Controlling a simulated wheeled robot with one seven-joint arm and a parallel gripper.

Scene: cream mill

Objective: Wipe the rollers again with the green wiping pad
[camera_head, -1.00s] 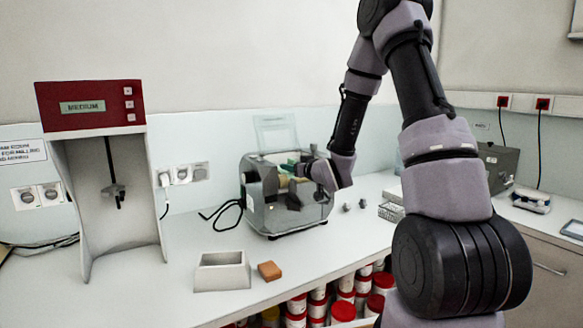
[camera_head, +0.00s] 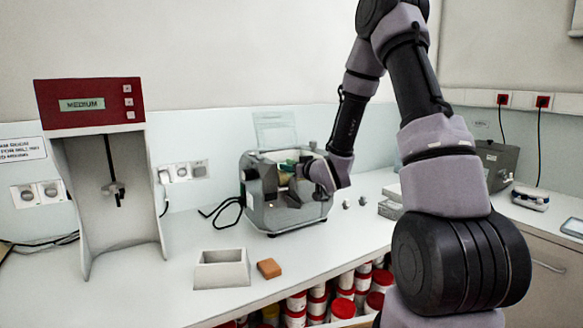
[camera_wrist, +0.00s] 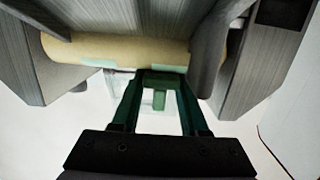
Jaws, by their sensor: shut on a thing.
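The mill (camera_head: 285,218) is a grey metal machine on the white bench, with its clear cover (camera_head: 275,130) raised at the back. My gripper (camera_head: 292,172) reaches into its top from the right. In the wrist view a tan roller (camera_wrist: 130,48) lies across the mill between grey walls, with pale green patches on its surface. My gripper (camera_wrist: 158,88) is shut on the green wiping pad (camera_wrist: 159,99), which shows as a green block between the fingers. The fingertips are close to the roller; I cannot tell whether the pad touches it. Any other roller is hidden.
A white open box (camera_head: 222,270) and an orange-brown block (camera_head: 269,268) stand at the bench's front left. A red-topped mixer stand (camera_head: 92,105) is at left. Small metal pieces (camera_head: 347,203) lie right of the mill. Red-lidded tubs (camera_head: 343,308) sit below the bench.

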